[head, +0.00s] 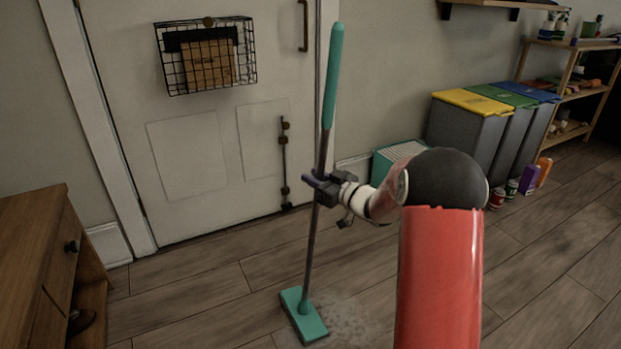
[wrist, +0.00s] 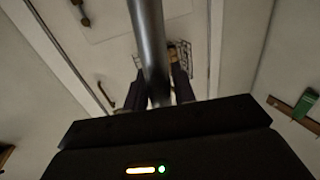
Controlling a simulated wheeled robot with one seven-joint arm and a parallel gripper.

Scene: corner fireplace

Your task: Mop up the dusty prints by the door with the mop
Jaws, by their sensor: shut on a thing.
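The mop (head: 312,240) stands nearly upright on the wood floor, with a teal grip at the top and a grey shaft. Its flat teal head (head: 303,316) rests on the floor in front of the door (head: 190,185). A pale dusty patch of prints (head: 350,318) lies on the floor just right of the mop head. My gripper (head: 319,187) is shut on the mop's shaft below the teal grip. In the wrist view the grey shaft (wrist: 149,50) runs between my dark fingers (wrist: 158,92).
A wooden cabinet (head: 35,260) stands at the left. A teal box (head: 383,168), lidded bins (head: 470,125), bottles (head: 529,178) and a shelf (head: 575,90) line the right wall. A wire basket (head: 207,57) hangs on the door. Floor at right front is clear.

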